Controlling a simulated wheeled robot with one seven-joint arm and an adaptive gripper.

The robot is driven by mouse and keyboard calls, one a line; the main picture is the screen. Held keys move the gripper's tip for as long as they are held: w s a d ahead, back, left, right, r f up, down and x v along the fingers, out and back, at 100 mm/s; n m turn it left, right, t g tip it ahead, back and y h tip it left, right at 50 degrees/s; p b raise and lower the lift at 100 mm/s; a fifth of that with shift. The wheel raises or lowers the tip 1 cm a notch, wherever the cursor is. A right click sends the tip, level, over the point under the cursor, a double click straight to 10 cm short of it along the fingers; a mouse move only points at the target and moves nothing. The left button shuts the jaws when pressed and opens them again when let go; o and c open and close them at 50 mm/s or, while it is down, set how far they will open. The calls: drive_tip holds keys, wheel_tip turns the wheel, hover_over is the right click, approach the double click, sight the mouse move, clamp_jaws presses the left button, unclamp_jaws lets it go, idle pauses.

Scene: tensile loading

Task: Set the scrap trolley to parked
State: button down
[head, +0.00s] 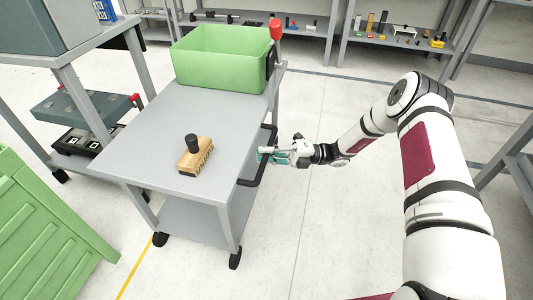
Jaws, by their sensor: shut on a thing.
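The grey trolley (138,152) stands at centre left, with a green bin (222,60) on its far end and a brush (195,155) on its near part. A black handle (252,181) runs along the trolley's right side. My gripper (268,155) is shut on this handle. The fingers hide part of the handle where they grip it. A red knob on a lever (276,30) stands upright beside the green bin at the far right corner.
A green slatted crate (45,225) stands at the lower left. A grey bench (75,62) is left of the trolley. Shelves (400,42) with small items line the back. A yellow floor line (134,268) runs near the trolley's front left wheel. Floor right of the trolley is mostly clear.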

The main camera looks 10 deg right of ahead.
drive_tip(key=c, duration=1.6)
unclamp_jaws()
drive_tip(key=shift+w+d, duration=0.2)
drive_tip(key=shift+w, duration=0.15)
drive_tip(key=shift+o, duration=0.2)
drive_tip(key=shift+s, duration=0.1)
drive_tip(key=d+f, duration=0.2)
drive_tip(key=d, duration=0.9)
drive_tip(key=shift+w+d, duration=0.3)
drive_tip(key=shift+d, duration=0.05)
drive_tip(key=shift+f, duration=0.1)
